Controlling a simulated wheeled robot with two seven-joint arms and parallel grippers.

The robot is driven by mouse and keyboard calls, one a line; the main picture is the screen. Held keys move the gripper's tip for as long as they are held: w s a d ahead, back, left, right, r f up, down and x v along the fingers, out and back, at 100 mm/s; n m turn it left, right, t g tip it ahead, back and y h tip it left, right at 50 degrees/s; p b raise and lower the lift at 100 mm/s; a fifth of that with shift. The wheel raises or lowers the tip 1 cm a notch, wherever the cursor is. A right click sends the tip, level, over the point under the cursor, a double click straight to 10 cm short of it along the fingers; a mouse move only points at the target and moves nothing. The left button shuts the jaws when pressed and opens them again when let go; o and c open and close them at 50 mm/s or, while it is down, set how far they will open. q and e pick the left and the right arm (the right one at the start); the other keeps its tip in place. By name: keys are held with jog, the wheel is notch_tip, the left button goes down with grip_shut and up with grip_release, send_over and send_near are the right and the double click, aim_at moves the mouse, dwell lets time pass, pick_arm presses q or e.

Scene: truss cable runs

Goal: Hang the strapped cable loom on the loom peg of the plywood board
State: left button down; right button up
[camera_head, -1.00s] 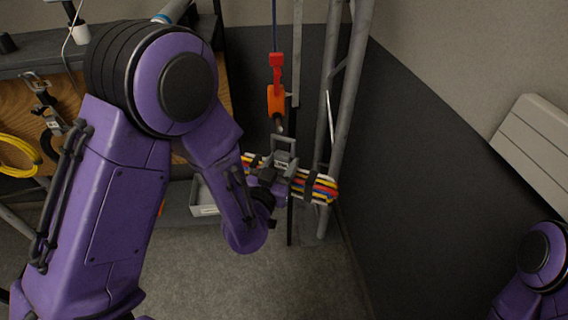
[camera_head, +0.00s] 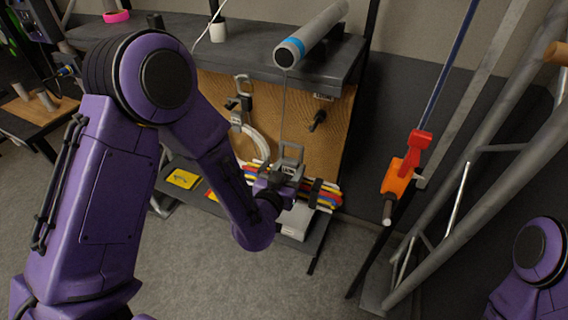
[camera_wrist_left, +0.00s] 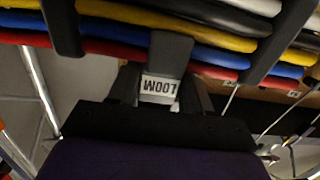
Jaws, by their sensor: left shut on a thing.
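The strapped cable loom (camera_head: 326,196) is a flat bundle of yellow, red, blue, white and black cables with dark straps. My left gripper (camera_head: 277,181) is shut on its grey hanger piece, and the loom hangs level in front of the plywood board (camera_head: 262,108). In the left wrist view the loom (camera_wrist_left: 215,40) spans the top, with an upside-down "LOOM" label between the fingers (camera_wrist_left: 162,92). A bare dark peg (camera_head: 318,120) sticks out of the board's right part, above the loom; the small tag over it is unreadable. My right gripper is out of view.
A grey shelf (camera_head: 340,62) with a grey tube (camera_head: 311,35) overhangs the board. A white cable coil (camera_head: 258,145) hangs left of the bare peg. An orange-red hanging device (camera_head: 400,175) and truss poles (camera_head: 470,185) stand to the right.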

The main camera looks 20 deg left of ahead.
pick_arm(q)
jog(key=w+d+r+g+p, duration=0.1)
jog(key=p, duration=0.1)
jog(key=shift+r+p, duration=0.15)
jog(key=shift+p, duration=0.2)
jog(key=shift+w+f, duration=0.25)
jog(key=shift+w, duration=1.3)
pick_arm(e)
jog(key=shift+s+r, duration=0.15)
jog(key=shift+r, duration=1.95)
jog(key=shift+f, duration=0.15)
